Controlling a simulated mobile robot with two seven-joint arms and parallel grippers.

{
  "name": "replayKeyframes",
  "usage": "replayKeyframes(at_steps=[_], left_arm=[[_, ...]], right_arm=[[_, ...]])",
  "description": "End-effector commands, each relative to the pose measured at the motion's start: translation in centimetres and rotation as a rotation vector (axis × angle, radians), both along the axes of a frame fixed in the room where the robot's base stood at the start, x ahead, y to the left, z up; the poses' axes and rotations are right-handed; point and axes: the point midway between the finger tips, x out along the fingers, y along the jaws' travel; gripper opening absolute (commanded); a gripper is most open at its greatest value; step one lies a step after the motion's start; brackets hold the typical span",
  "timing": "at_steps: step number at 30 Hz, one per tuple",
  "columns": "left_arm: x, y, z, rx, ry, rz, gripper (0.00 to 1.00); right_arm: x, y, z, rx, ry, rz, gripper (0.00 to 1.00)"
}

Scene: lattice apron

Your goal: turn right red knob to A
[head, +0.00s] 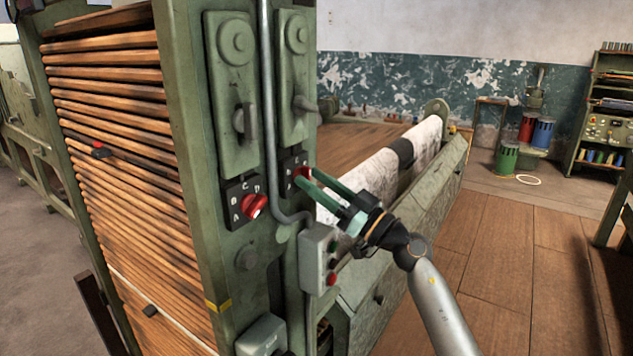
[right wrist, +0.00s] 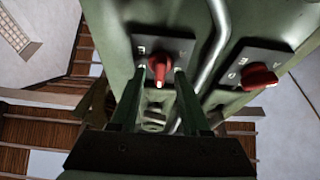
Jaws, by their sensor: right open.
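The right red knob (head: 301,172) sits on a dark lettered plate (head: 288,161) on the right green post panel. My right gripper (head: 304,177) reaches it from the lower right, and its green fingers partly hide the knob and plate. In the right wrist view, the knob (right wrist: 160,66) lies between the tips of the open fingers (right wrist: 160,73), one on each side. I cannot tell whether they touch it. Its light-marked end points down in that picture. An A and an E show on its plate. My left gripper is not in view.
A second red knob (head: 254,205) on its own lettered plate is close by on the left; it also shows in the right wrist view (right wrist: 259,77). A grey conduit (head: 268,120) runs between the panels. A grey button box (head: 318,258) sits just below my gripper.

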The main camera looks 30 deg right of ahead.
Motion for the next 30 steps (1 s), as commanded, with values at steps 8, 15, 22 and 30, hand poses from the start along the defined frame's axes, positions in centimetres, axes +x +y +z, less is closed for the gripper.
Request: replayKeyframes(at_steps=[8, 15, 22, 30], left_arm=[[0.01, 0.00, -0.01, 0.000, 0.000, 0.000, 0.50], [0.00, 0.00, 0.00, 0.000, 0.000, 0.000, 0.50], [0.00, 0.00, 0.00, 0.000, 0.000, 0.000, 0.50], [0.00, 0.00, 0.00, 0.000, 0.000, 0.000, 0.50]], right_arm=[[-0.02, -0.01, -0.02, 0.000, 0.000, 0.000, 0.32], [-0.03, -0.01, -0.02, 0.000, 0.000, 0.000, 0.05], [-0.03, -0.01, -0.02, 0.000, 0.000, 0.000, 0.00], [-0.04, -0.03, -0.03, -0.002, -0.001, 0.000, 0.00]])
